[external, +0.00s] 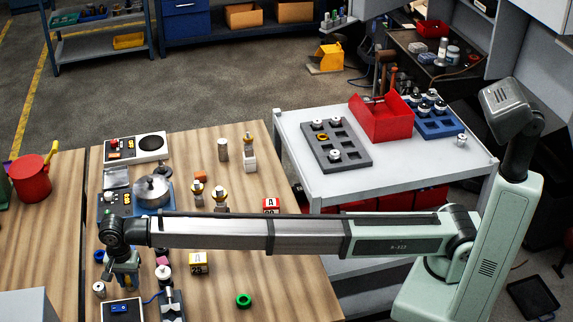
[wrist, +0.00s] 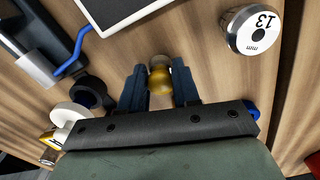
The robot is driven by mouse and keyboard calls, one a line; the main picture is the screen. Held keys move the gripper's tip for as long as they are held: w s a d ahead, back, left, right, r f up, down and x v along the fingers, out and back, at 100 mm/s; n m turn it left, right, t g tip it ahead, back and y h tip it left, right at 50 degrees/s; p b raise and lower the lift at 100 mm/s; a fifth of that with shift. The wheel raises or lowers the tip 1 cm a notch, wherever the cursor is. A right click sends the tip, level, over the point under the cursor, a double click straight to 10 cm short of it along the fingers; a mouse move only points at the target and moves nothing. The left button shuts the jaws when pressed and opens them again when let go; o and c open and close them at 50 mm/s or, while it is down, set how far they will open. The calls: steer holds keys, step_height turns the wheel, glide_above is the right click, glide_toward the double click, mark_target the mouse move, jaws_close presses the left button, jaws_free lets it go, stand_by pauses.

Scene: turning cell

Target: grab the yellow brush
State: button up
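A small yellow, rounded piece with a pale top (wrist: 160,80), which looks like the yellow brush, is between the two blue fingers of my gripper (wrist: 160,88) in the wrist view. It fills most of the space between the fingers. I cannot tell whether they press on it or only stand beside it. In the external view my gripper (external: 125,278) points down, low over the left part of the wooden table (external: 240,290). I cannot make the brush out clearly there.
A metal cylinder marked 13 mm (wrist: 252,32) stands right of the fingers in the wrist view. Black and white round parts (wrist: 75,112) are at left. A pot (external: 151,190) stands behind my gripper.

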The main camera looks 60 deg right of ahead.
jaws_close()
steer(key=shift+r, duration=0.1)
